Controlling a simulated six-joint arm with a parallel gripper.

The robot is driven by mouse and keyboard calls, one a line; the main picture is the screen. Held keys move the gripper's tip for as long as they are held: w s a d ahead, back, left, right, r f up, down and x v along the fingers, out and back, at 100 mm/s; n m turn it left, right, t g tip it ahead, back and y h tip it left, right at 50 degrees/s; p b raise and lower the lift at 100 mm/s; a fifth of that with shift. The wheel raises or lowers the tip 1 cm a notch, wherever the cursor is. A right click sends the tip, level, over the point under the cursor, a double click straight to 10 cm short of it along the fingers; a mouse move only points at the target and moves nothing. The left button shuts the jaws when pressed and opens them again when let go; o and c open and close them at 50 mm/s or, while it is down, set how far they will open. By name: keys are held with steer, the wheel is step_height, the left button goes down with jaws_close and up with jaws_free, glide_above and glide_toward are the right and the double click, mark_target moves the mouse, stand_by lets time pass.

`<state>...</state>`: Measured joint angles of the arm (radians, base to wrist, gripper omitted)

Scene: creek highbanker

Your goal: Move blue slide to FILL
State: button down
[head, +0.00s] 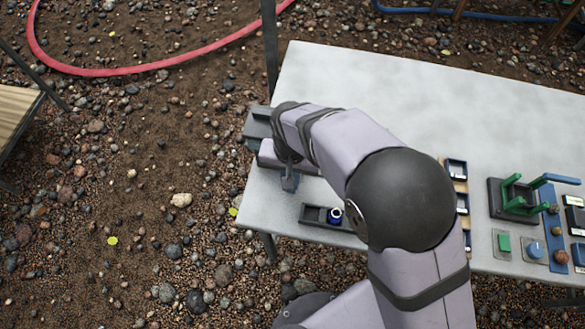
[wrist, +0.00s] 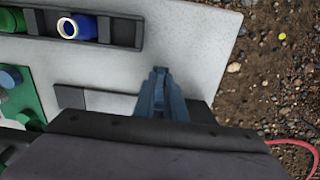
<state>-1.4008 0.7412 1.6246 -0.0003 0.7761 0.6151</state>
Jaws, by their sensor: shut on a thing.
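My gripper (head: 289,180) is low over the left end of the pale table. My arm hides part of the rail in the head view.
A dark tray (head: 314,215) holding a blue cylinder (head: 335,215) lies nearby; the wrist view also shows a green piece (wrist: 10,20) in it. A grey block (head: 257,124) is at the table's left edge. Green and blue fixtures (head: 515,195) stand far right. The back of the table (head: 420,100) is clear.

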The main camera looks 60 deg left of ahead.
steer(key=c, duration=1.9)
jaws_free()
steer(key=shift+o, duration=0.2)
step_height(320, 180, up, 7)
steer(key=p, duration=0.6)
